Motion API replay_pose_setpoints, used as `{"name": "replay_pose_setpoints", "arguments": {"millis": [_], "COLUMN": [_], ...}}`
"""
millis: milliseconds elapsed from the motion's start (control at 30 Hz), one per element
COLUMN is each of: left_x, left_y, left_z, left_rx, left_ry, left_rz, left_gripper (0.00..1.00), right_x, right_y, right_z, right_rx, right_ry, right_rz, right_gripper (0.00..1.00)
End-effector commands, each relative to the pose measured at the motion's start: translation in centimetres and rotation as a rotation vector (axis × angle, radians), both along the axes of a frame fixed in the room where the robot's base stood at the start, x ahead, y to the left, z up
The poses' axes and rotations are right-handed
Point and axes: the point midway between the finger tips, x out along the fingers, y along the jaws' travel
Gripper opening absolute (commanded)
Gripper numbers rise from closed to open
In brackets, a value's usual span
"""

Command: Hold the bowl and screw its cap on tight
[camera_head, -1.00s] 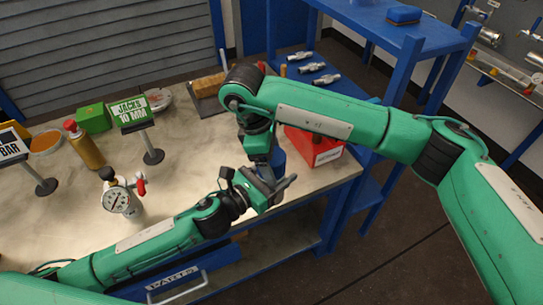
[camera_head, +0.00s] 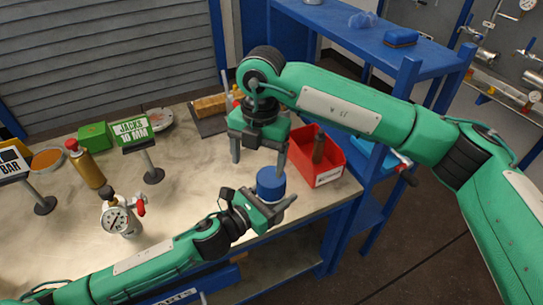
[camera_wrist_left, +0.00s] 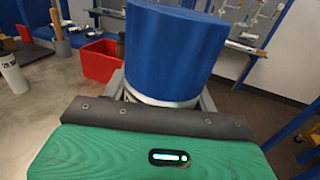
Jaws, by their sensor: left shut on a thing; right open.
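A blue cap (camera_head: 270,184) stands upright on top of the bowl near the right front of the bench. In the left wrist view the cap (camera_wrist_left: 175,50) is large, with the metal rim of the bowl (camera_wrist_left: 160,99) just under it. My left gripper (camera_head: 275,205) is shut on the bowl from the front, below the cap. The rest of the bowl is hidden by the gripper. My right gripper (camera_head: 259,166) is open and points down, its fingers just behind and above the cap, one to the left and one near its right side. I cannot tell whether it touches the cap.
A red bin (camera_head: 318,158) with a dark cylinder in it stands just behind and right of the cap. The bench's right edge is close by. A blue shelf rises beyond.

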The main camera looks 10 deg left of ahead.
Motion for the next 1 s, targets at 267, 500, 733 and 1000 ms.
{"name": "replay_pose_setpoints", "arguments": {"millis": [267, 500, 733, 1000], "left_x": [0.0, 0.0, 0.0, 0.0], "left_y": [0.0, 0.0, 0.0, 0.0], "left_z": [0.1, 0.1, 0.1, 0.1], "left_rx": [-0.001, -0.001, -0.001, -0.001], "left_ry": [-0.002, -0.002, -0.002, -0.002], "left_rz": [-0.001, -0.001, -0.001, -0.001], "left_gripper": [0.0, 0.0, 0.0, 0.0], "right_x": [-0.1, -0.1, -0.1, -0.1], "right_y": [-0.2, -0.4, -0.7, -1.1], "right_z": [0.2, 0.2, 0.4, 0.4], "right_rx": [0.019, 0.033, 0.043, 0.054], "right_ry": [-0.042, -0.069, -0.09, -0.104], "right_rz": [0.454, 0.845, 1.217, 1.651], "right_gripper": [0.8, 0.8, 0.8, 0.8]}}
